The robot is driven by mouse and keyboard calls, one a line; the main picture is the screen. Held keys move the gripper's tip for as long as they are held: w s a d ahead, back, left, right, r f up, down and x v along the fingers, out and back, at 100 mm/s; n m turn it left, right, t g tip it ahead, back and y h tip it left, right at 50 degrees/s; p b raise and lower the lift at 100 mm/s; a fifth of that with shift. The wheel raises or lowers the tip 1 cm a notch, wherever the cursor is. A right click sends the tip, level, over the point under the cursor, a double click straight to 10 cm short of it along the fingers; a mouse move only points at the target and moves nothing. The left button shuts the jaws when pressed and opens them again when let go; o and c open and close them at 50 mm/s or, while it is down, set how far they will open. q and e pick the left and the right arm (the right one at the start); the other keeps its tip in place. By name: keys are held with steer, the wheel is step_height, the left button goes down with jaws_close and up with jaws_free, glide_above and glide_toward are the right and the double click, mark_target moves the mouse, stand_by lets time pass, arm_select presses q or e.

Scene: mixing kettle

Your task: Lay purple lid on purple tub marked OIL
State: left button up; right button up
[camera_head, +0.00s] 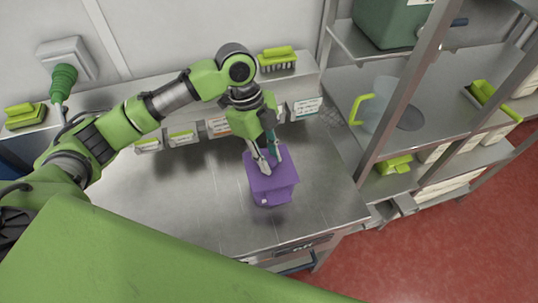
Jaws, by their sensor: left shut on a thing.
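The purple tub (275,196) stands on the steel table near its right end. The purple lid (284,181) is at the top of the tub and looks level with its rim; I cannot tell whether it rests on the rim or is held just above it. My left gripper (266,167) points down from above and is shut on the lid's upper side. The OIL marking cannot be read in this view. My right gripper is not in view.
The steel table (170,205) is clear to the left of the tub. Labelled bins (306,107) line its back edge. A brush (277,60) sits on the ledge above. A steel shelf rack with a clear jug (378,107) stands to the right.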

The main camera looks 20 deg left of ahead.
arm_select(q)
steer(key=shift+f, duration=0.15)
stand_by(0.4)
steer(key=o, duration=1.7)
steer(key=shift+c, duration=0.2)
steer(key=shift+p+v, duration=3.55)
steer(key=shift+p, duration=0.3)
steer(key=shift+s+f, duration=0.1)
steer(key=shift+f, duration=0.05)
